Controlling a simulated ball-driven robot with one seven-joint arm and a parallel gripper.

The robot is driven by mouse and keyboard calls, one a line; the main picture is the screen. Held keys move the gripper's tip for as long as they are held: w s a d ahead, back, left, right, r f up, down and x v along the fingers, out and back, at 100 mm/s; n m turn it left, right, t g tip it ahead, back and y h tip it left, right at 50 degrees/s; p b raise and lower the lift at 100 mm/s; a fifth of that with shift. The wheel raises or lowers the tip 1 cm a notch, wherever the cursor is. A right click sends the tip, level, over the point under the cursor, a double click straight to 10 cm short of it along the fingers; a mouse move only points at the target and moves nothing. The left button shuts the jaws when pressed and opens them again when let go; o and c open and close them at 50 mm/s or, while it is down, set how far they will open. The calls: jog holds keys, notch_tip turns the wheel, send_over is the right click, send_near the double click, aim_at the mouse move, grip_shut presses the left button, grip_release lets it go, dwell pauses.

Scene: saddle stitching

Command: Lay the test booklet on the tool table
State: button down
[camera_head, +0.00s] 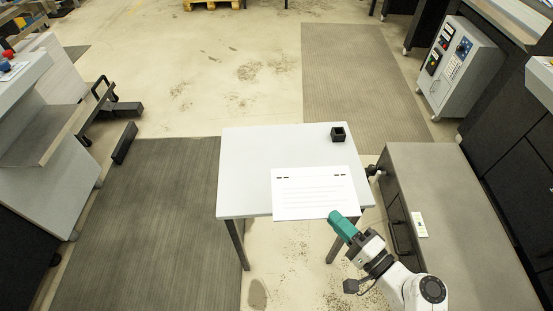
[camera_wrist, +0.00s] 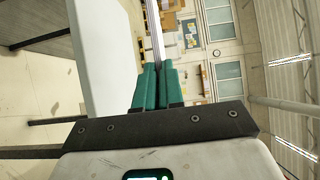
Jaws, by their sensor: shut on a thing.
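The white test booklet (camera_head: 313,194), with printed lines, is over the near right part of the tool table (camera_head: 250,160) in the head view. Its near edge reaches past the table's front edge. My teal gripper (camera_head: 342,220) is shut on that near edge. In the wrist view the booklet (camera_wrist: 153,25) shows edge-on as a thin strip between the teal fingers (camera_wrist: 155,68). The pale table top (camera_wrist: 100,45) lies to the left there, and a gap shows between it and the booklet.
The left half of the table is clear. A grey cabinet (camera_head: 455,220) with a small pale item (camera_head: 419,224) on top stands close on the right.

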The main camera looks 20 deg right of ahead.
aim_at(322, 200)
jog(key=w+f, duration=0.1)
jog(key=w, duration=0.1)
jog(key=w+f, duration=0.1)
jog(key=w, duration=0.2)
jog(key=w+f, duration=0.1)
jog(key=w, duration=0.2)
jog(key=shift+a+p, duration=0.1)
jog(key=shift+p, duration=0.3)
jog(key=w+f, duration=0.2)
jog(key=w+f+b, duration=0.1)
jog(key=w+f, duration=0.2)
jog(key=shift+a+f, duration=0.15)
jog(key=shift+f, duration=0.2)
jog(key=shift+w+f+b, duration=0.2)
jog(key=shift+f+b, duration=0.6)
jog(key=shift+f, duration=0.95)
jog(key=shift+f+b, duration=0.65)
jog(key=shift+b, duration=0.15)
jog(key=c, duration=1.3)
grip_release()
jog(key=shift+s, duration=0.1)
jog(key=shift+o, duration=0.2)
